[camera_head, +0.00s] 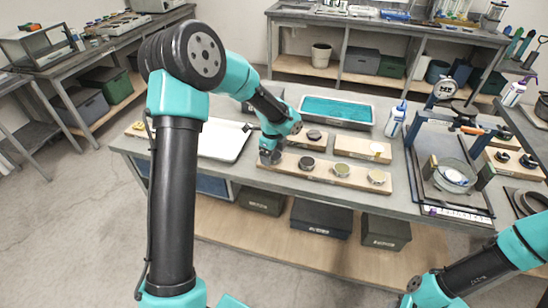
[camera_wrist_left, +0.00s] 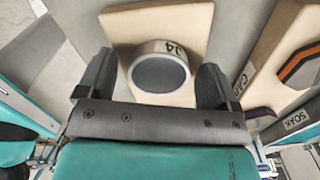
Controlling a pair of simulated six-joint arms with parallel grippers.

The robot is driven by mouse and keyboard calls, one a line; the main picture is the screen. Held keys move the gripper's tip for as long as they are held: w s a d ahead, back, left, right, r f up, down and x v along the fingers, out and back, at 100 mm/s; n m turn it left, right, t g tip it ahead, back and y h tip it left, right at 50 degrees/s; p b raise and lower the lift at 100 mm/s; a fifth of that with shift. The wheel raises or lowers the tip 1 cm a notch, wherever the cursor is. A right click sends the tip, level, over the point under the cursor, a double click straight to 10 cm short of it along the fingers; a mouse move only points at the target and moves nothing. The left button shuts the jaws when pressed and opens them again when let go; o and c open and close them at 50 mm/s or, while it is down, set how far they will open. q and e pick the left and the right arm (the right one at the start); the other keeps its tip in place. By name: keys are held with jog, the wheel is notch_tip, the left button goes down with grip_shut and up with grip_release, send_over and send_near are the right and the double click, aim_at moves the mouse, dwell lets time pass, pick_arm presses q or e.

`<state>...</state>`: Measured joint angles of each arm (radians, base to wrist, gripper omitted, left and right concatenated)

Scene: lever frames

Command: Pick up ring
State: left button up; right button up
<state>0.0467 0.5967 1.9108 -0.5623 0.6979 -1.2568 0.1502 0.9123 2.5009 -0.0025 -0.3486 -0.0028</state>
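In the left wrist view a short round piece (camera_wrist_left: 160,72) with a pale rim, a dark grey round face and a small printed mark sits on a beige board (camera_wrist_left: 200,20). It looks like the ring, but I cannot tell whether its middle is hollow. My left gripper (camera_wrist_left: 157,68) is open, with one dark finger on each side of the piece. I see no clear contact. In the head view my left gripper (camera_head: 270,156) points down at the left end of a wooden board (camera_head: 324,172) and hides what is under it. My right gripper is out of view.
The same board carries round pieces: a dark one (camera_head: 306,163), an olive one (camera_head: 341,170) and a pale one (camera_head: 376,177). A white tray (camera_head: 222,140) lies left, and a blue frame (camera_head: 452,125) stands right.

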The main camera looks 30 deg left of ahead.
pick_arm(q)
jog(key=c, duration=1)
jog(key=shift+r, duration=0.1)
jog(key=shift+r, duration=1.85)
jog(key=s+d, duration=0.2)
jog(key=s, duration=0.2)
jog(key=s+d, duration=0.3)
jog(key=s, duration=0.2)
jog(key=s+d+r, duration=0.1)
jog(key=s+d, duration=0.1)
jog(key=s, duration=0.3)
jog(key=shift+d+r, duration=0.1)
jog(key=shift+d, duration=0.25)
jog(key=shift+w, duration=0.1)
